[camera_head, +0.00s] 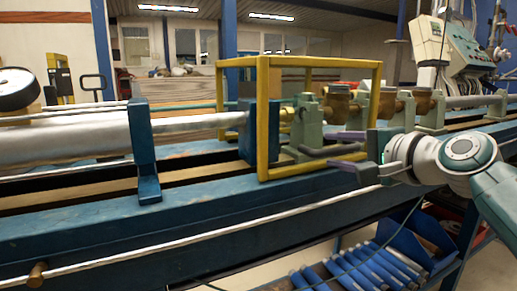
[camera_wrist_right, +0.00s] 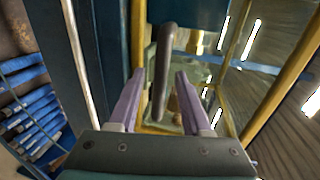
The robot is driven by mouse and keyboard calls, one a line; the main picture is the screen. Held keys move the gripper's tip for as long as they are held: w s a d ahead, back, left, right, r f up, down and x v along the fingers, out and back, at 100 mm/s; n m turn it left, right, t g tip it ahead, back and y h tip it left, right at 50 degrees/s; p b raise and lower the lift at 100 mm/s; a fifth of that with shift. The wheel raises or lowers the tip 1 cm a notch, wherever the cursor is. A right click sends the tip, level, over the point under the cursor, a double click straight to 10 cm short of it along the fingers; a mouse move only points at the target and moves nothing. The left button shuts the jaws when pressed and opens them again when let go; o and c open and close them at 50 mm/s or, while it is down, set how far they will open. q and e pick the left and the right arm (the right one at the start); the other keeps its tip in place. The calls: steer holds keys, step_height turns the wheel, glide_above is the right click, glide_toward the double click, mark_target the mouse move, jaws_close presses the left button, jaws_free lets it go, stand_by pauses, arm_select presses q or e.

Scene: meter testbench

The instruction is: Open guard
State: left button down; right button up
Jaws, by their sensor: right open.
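The guard is a yellow rectangular frame (camera_head: 262,120) standing over the bench's middle, around the brass and green fittings. It appears closed down over them. A dark handle bar (camera_head: 318,151) sits on its near side; it also shows in the right wrist view (camera_wrist_right: 163,70). My right gripper (camera_head: 336,150) reaches in from the right with its purple fingers apart. In the right wrist view the handle lies between the two fingers, with gaps on both sides, so it does not look gripped. My left gripper is not in view.
The blue bench rail (camera_head: 200,215) runs below the guard. A large grey cylinder (camera_head: 70,145) lies on the left, held by a blue bracket (camera_head: 145,150). Blue bars (camera_head: 365,265) lie on a lower shelf. A control box (camera_head: 455,45) stands at the back right.

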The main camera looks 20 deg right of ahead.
jaws_close()
stand_by(1.4)
